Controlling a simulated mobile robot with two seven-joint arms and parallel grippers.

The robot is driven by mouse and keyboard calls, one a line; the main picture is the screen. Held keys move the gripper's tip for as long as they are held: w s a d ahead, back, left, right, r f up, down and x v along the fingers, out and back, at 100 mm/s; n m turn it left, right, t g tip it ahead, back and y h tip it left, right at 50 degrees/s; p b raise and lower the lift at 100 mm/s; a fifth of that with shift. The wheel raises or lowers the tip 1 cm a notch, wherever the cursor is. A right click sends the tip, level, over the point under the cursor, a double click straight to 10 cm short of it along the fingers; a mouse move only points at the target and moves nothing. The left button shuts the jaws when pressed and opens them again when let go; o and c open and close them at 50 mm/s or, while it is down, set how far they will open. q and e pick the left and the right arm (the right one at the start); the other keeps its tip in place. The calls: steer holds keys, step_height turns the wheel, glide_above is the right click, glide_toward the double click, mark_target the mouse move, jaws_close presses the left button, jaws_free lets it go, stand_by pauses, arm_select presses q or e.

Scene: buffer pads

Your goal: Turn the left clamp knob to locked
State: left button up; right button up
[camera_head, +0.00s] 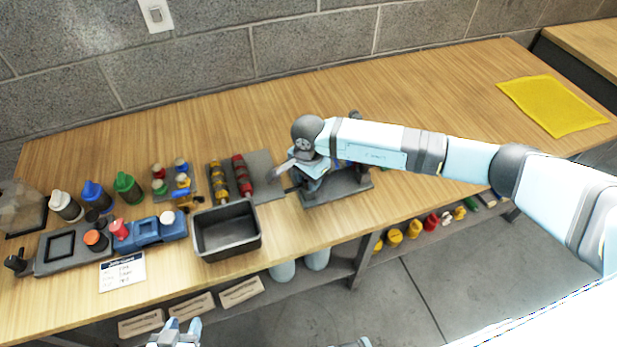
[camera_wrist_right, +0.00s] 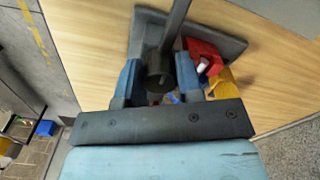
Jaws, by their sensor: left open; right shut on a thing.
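The clamp fixture has a dark grey base plate (camera_head: 345,190) near the table's front edge, right of the black bin. It also shows in the right wrist view (camera_wrist_right: 228,45), with a dark bar rising across it. My right gripper (camera_head: 308,180) is over the fixture's left part. In the right wrist view its blue fingers (camera_wrist_right: 158,92) stand on both sides of a dark round knob (camera_wrist_right: 158,70) and are shut on it. My arm and gripper hide much of the fixture, and I cannot read the knob's lock marking. My left gripper (camera_head: 175,335) is open and empty at the bottom edge, low in front of the table.
A black bin (camera_head: 228,256) stands left of the fixture. Behind it, a grey mat (camera_head: 266,170) holds yellow and red rolls. Bottles (camera_head: 128,187) and blue blocks stand further left. A red part (camera_wrist_right: 203,52) and a yellow part (camera_wrist_right: 222,82) sit close right of the gripped knob.

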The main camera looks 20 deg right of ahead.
stand_by(0.8)
steer(key=shift+m+b, duration=0.3)
steer(key=shift+m, duration=0.4)
steer(key=m+b, duration=0.1)
steer(key=m, duration=0.1)
steer(key=shift+m, duration=0.4)
steer(key=m+b, duration=0.1)
steer(key=m, duration=0.2)
steer(key=shift+m, duration=0.3)
steer(key=m+b, duration=0.1)
steer(key=m, duration=0.2)
steer(key=shift+m, duration=0.3)
steer(key=m, duration=0.2)
steer(key=shift+m, duration=2.2)
